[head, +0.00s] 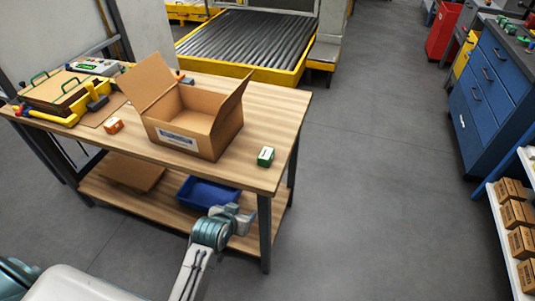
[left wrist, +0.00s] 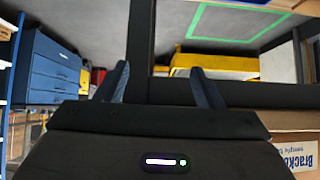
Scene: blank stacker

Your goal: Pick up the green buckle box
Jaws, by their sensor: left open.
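The green buckle box (head: 266,157) is small, green and white, and sits upright near the right front corner of the wooden table. It stands apart from the large open cardboard box to its left. My left gripper (head: 238,214) is at the table's front edge, below and left of the green box, and apart from it. In the left wrist view my left gripper (left wrist: 160,76) has its two dark fingers spread with nothing between them. The green box cannot be made out in that view. My right gripper is not in view.
The open cardboard box (head: 181,142) stands mid-table with its flaps up; its labelled side shows in the left wrist view (left wrist: 296,158). A small orange box (head: 113,126) lies left of it. A blue bin (head: 207,193) is on the lower shelf. Floor right of the table is clear.

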